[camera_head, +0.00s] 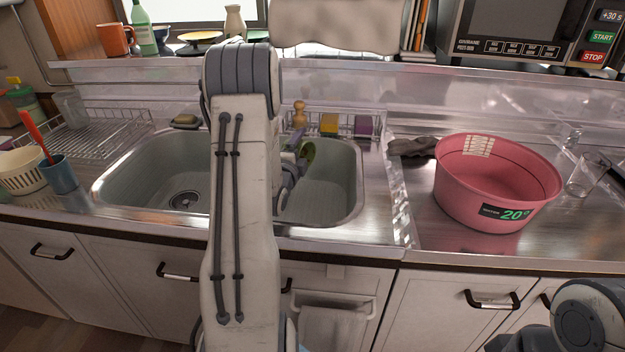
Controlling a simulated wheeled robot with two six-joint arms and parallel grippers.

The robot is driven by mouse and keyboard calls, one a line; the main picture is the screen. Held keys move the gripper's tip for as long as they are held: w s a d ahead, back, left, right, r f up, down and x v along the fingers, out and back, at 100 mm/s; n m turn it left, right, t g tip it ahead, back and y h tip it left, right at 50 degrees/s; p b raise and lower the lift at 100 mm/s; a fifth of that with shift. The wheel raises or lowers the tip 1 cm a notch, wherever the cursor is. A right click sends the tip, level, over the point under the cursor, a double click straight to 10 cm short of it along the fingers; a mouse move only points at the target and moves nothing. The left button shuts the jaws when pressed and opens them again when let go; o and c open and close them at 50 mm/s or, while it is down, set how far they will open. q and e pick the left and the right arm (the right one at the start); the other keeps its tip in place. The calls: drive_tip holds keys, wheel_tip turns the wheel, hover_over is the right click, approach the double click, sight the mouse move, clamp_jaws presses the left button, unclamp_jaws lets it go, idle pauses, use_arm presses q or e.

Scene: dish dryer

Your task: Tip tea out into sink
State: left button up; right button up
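The double sink has a left basin (150,180) with a drain and a right basin (335,190). My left arm reaches up across the middle of the sink and hides much of it. My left gripper (296,168) is low over the right basin, partly hidden behind my arm. A small olive-green cup-like thing (307,152) with a dark inside sits at its end, tilted, and seems held there. The fingertips are mostly hidden. No tea can be made out. Only part of my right arm shows at the bottom right; its gripper is out of view.
A pink tub (497,180) and a clear glass (587,176) stand on the right counter, with a dark cloth (411,146) beside the tub. A wire rack (95,135) and a blue cup (58,173) are at the left. A sponge rack (348,124) lines the sink's back.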

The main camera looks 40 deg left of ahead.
use_arm(q)
drive_tip(key=shift+d+r+m+b, duration=0.15)
drive_tip(key=shift+m+b, duration=0.25)
drive_tip(key=shift+b, duration=0.35)
drive_tip(key=shift+d+r+m+t+b, duration=0.25)
drive_tip(key=shift+r+m+t+b, duration=0.25)
drive_tip(key=shift+r+m+b, duration=0.4)
idle(0.4)
drive_tip(key=shift+d+r+m+t+b, duration=0.35)
drive_tip(key=shift+m+b, duration=0.45)
drive_tip(key=shift+b, duration=1.05)
drive_tip(key=shift+d+r+m+t+b, duration=0.15)
drive_tip(key=shift+r+m+b, duration=0.3)
drive_tip(key=shift+r+b, duration=0.1)
drive_tip(key=shift+d+r+m+t+b, duration=0.1)
drive_tip(key=shift+d+r+m+b, duration=0.05)
drive_tip(key=shift+r+m+b, duration=0.35)
drive_tip(key=shift+d+b, duration=0.1)
drive_tip(key=shift+b, duration=0.35)
drive_tip(key=shift+d+m+t+b, duration=0.1)
drive_tip(key=shift+m+t+b, duration=0.25)
drive_tip(key=shift+b, duration=0.2)
drive_tip(key=shift+b, duration=0.35)
drive_tip(key=shift+d+m+b, duration=0.2)
drive_tip(key=shift+m+b, duration=0.3)
drive_tip(key=shift+b, duration=0.05)
